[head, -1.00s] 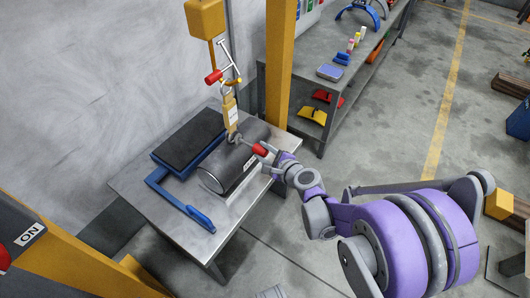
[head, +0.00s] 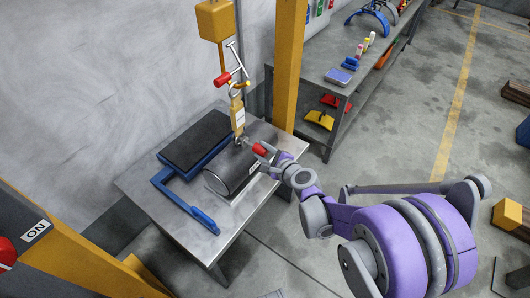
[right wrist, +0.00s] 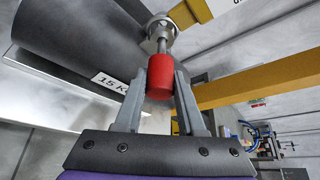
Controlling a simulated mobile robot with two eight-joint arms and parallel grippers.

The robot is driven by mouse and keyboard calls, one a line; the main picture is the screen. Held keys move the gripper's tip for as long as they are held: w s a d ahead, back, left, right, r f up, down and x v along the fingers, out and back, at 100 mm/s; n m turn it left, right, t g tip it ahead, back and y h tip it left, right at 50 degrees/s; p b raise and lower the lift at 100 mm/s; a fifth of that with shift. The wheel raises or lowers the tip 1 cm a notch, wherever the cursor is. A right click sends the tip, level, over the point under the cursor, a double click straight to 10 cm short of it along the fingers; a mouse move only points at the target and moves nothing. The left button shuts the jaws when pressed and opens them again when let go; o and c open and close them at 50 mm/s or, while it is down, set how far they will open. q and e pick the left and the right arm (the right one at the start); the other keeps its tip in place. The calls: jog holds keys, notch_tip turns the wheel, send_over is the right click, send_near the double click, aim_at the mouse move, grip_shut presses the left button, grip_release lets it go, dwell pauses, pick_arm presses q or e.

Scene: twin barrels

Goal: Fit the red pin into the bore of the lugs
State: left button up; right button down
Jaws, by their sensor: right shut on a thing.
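My right gripper (head: 265,153) is shut on the red grip of the pin (head: 260,150), above the near right side of the dark barrel (head: 230,172). In the right wrist view the red pin (right wrist: 160,78) sits between the fingertips, its grey shaft pointing away toward the round metal lugs (right wrist: 158,24) on top of the barrel. The shaft's far end meets the lugs in the picture; I cannot tell whether it is inside the bore. In the head view the lugs (head: 239,141) are small, under the yellow hoist piece (head: 237,112). My left gripper is not in view.
The barrel lies on a metal table (head: 150,198), beside a blue frame with a dark pad (head: 195,142). A yellow post (head: 288,65) stands behind. Another red-ended part (head: 222,79) hangs above from the hoist. A shelf bench (head: 340,98) is at the back.

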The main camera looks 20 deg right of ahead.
aim_at(258, 150)
jog(key=shift+w+a, duration=0.5)
jog(key=shift+w, duration=0.3)
jog(key=shift+w+a, duration=0.45)
jog(key=shift+w, duration=0.3)
jog(key=shift+c, duration=2.1)
grip_release()
jog(key=p+v, duration=0.2)
jog(key=v, duration=0.8)
jog(key=shift+s, duration=0.35)
jog(key=shift+r, duration=0.2)
